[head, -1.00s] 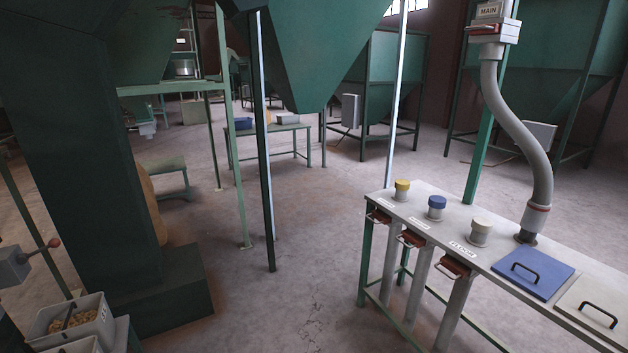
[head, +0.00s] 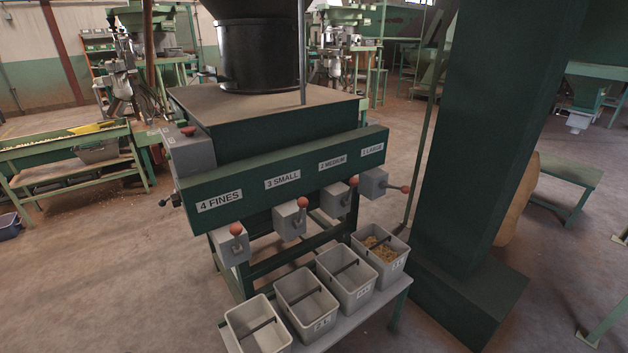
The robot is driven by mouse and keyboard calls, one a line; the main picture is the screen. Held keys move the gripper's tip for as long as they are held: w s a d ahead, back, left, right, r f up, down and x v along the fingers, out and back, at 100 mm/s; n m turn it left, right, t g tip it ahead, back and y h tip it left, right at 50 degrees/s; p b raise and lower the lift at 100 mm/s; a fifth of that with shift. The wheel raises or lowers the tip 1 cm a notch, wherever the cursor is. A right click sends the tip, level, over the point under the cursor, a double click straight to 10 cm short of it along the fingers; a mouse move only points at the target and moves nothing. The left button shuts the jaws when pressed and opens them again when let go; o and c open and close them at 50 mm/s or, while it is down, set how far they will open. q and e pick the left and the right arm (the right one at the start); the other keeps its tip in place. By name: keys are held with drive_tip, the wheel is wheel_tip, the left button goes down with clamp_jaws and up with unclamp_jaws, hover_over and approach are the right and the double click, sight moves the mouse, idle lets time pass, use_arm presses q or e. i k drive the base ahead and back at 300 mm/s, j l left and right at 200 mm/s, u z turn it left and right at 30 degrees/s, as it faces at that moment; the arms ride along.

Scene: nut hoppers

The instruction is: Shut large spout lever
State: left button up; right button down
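The large spout (head: 373,183) is the grey box at the right end of the green sorter beam, under the label "1 LARGE" (head: 372,150). Its lever (head: 397,188) sticks out sideways to the right and ends in a red knob (head: 405,189). The other three spout levers, such as the medium one (head: 353,182), have their red knobs raised at the front of their boxes. Below the large spout stands a grey bin (head: 397,268) with some tan nuts in it. Neither of my grippers shows in the head view.
Three more grey bins, such as the one at the front left (head: 262,335), stand in a row on a low bench (head: 392,300); they look empty. A thick dark green column (head: 490,130) rises right of the large spout. Open floor lies at the lower left.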

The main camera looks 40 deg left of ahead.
sight(406, 190)
drive_tip(key=i+l+u, duration=0.15)
drive_tip(key=u, duration=0.35)
drive_tip(key=i+l+u, duration=0.3)
drive_tip(key=u, duration=0.15)
drive_tip(key=i+l+u, duration=0.2)
drive_tip(key=u, duration=0.3)
drive_tip(key=i+l+u, duration=0.1)
drive_tip(key=l+u, duration=0.85)
